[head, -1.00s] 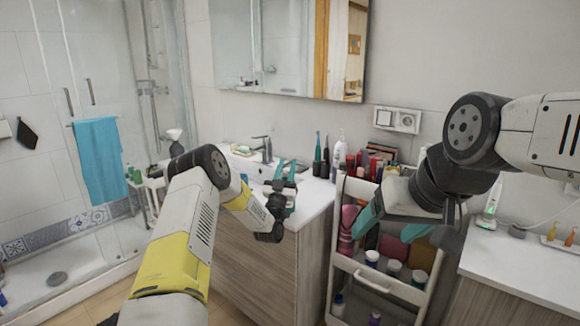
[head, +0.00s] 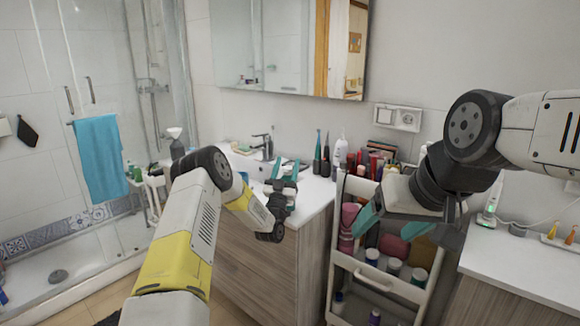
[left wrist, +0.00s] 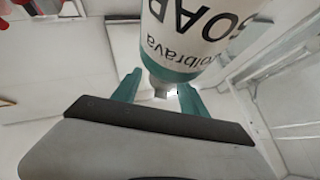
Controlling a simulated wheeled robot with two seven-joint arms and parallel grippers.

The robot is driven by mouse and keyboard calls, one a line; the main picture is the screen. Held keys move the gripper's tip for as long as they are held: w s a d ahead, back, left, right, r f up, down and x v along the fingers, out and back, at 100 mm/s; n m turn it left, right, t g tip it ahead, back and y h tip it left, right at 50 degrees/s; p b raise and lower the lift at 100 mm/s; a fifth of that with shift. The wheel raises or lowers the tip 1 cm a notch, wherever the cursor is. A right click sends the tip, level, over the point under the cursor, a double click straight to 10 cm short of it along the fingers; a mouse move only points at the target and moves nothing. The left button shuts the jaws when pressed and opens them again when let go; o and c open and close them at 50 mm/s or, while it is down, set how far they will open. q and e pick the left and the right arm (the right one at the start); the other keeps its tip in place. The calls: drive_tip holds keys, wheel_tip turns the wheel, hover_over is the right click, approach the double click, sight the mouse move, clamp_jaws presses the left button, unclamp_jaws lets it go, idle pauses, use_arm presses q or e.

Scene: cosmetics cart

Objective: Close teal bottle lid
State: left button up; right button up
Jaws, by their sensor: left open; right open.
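A white bottle with a teal band and the word SOAP (left wrist: 197,35) shows large and upside down at the top of the left wrist view. Its narrow end lies between the teal fingers of my left gripper (left wrist: 158,92) in that picture. Whether the fingers touch it I cannot tell. In the head view my left gripper (head: 283,178) is open over the sink counter, and I cannot make out this bottle or a separate lid there. My right gripper (head: 392,224) is open and apparently empty, in front of the cart.
A white cart (head: 345,262) with several bottles and tubes stands right of the sink cabinet (head: 262,262). Several upright cosmetics crowd its top near the wall. A white counter (head: 520,268) is at the right. A blue towel (head: 98,157) hangs at the left.

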sight(285, 172)
use_arm(q)
drive_tip(key=v, duration=0.8)
drive_tip(key=shift+w, duration=0.1)
